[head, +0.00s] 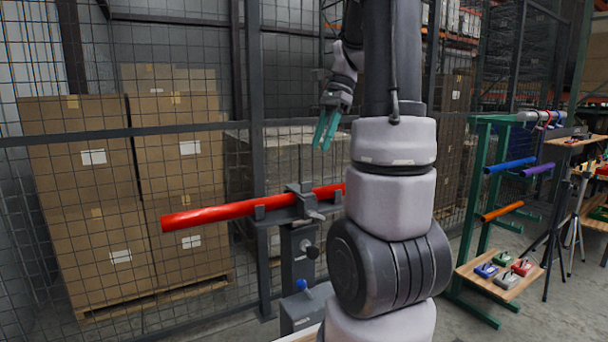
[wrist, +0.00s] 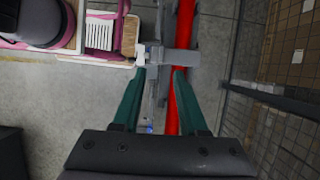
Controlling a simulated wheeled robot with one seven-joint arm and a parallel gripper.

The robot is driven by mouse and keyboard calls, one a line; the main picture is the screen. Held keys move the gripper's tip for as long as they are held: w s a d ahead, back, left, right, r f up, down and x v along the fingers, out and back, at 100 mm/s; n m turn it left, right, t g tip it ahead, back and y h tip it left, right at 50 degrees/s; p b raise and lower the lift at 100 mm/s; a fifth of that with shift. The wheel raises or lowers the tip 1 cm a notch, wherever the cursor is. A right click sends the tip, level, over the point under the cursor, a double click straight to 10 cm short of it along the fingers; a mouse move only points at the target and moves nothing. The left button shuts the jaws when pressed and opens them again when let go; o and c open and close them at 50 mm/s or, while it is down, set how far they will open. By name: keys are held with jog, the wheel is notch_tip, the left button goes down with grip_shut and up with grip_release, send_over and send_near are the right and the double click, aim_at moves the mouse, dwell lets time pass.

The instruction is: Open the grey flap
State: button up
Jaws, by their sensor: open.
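A grey flap-like piece (wrist: 182,62) lies across the red tube (wrist: 186,30) in the wrist view. In the head view a grey clamp (head: 303,200) sits around the red tube (head: 215,213) on top of a grey stand (head: 298,262). I cannot tell exactly which part of the clamp is the flap. My gripper (head: 325,142) has teal fingers pointing down and is open and empty above the clamp. In the wrist view the gripper (wrist: 160,74) has its fingertips around the clamp area, with the right fingertip over the tube. My arm hides the tube's right end.
A wire mesh fence (head: 190,133) stands behind the tube, with stacked cartons (head: 75,165) beyond it. A green rack (head: 482,185) with coloured tubes stands at the right, above a wooden shelf (head: 528,262) with several small blocks. Bare floor lies left of the stand.

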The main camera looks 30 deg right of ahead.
aim_at(308, 182)
jog(key=x, duration=1)
jog(key=shift+w+a+f, duration=0.1)
jog(key=shift+f, duration=0.25)
grip_shut()
dwell(1.0)
